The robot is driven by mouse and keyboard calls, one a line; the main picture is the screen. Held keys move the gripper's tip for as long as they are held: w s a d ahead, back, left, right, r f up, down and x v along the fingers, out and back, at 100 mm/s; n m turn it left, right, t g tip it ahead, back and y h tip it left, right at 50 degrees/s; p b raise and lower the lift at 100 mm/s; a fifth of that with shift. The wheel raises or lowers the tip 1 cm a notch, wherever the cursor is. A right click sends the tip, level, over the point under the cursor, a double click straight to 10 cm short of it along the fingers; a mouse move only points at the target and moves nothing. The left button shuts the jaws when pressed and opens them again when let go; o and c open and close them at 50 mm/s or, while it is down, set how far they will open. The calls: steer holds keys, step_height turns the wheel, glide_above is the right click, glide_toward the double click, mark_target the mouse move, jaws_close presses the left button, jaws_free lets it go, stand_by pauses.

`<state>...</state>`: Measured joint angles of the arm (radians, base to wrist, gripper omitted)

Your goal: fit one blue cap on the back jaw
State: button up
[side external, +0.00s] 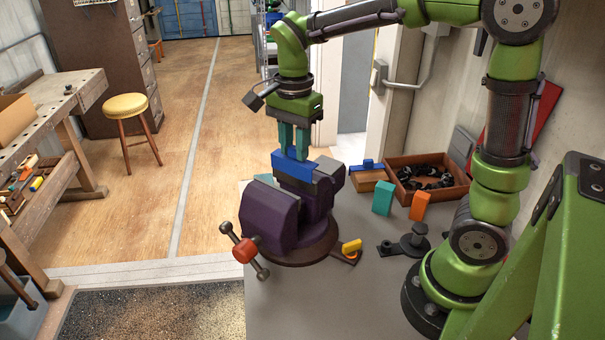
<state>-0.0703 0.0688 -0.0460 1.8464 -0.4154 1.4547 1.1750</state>
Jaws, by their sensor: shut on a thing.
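My gripper (293,156), with teal fingers pointing down, is shut on a blue cap (297,169) over the vise. The vise (271,215) is purple and stands on a round base near the table's left edge. The cap is at the top of the vise's back jaw (316,193), behind the larger front block. I cannot tell from this view whether it is fully seated or slightly above. The inner face of the jaw is mostly hidden. A second blue piece (370,164) lies on a small wooden box behind and right of the vise.
A teal block (382,198) and an orange block (420,206) stand right of the vise. Behind them is a wooden tray (447,192) of dark parts. A yellow-handled lever (351,246) and a dark fixture (414,241) are nearer. The front of the grey table (310,305) is clear.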

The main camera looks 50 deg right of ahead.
steer(key=shift+f, duration=1.2)
steer(key=shift+d, duration=0.15)
stand_by(0.7)
steer(key=shift+f, duration=0.1)
stand_by(0.4)
steer(key=o, duration=1)
steer(key=shift+r, duration=3)
